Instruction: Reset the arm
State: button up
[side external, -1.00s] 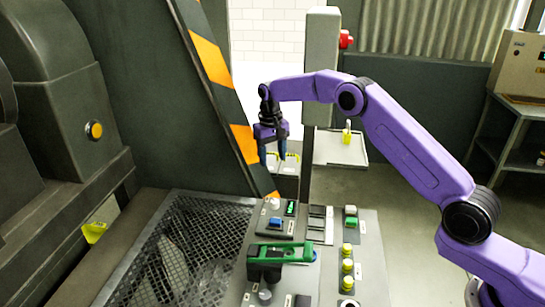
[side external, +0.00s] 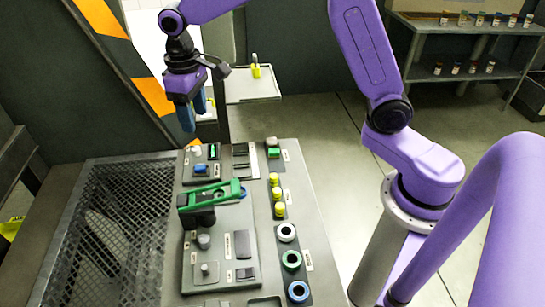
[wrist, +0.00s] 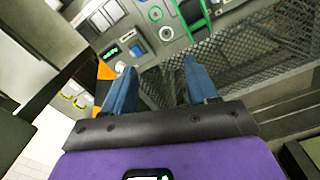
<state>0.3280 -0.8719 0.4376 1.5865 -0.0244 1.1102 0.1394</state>
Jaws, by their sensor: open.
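My purple arm holds my gripper (side external: 194,113) in the air above the far end of the grey control panel (side external: 216,281) in the side external view. Its two blue fingers point down, stand apart and hold nothing. In the wrist view my gripper (wrist: 159,72) shows both fingers spread, with nothing between them but the background. The panel's far end, with a blue button (wrist: 137,50) and a lit green display (wrist: 112,51), lies beyond the fingertips there. A green lever handle (side external: 222,196) on a black block stands on the panel, below and apart from my gripper.
Yellow knobs (side external: 275,190) and ringed sockets (side external: 291,260) line the panel's right side. A dark mesh grate (side external: 108,215) lies to its left. A striped post (side external: 152,92) stands close behind my gripper. A small tray (side external: 257,98) is at the back. Open floor lies right of the panel.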

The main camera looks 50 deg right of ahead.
jog(key=s+d+n, duration=0.2)
jog(key=s+d, duration=0.1)
jog(key=s, duration=0.7)
jog(key=s+d+n, duration=0.3)
jog(key=s+d, duration=0.1)
jog(key=s, duration=0.6)
jog(key=s+d+f+n, duration=0.1)
jog(key=s+d+n, duration=0.1)
jog(key=s, duration=0.9)
jog(key=shift+d+n+y, duration=0.3)
jog(key=shift+d+n, duration=0.1)
jog(key=shift+d, duration=0.5)
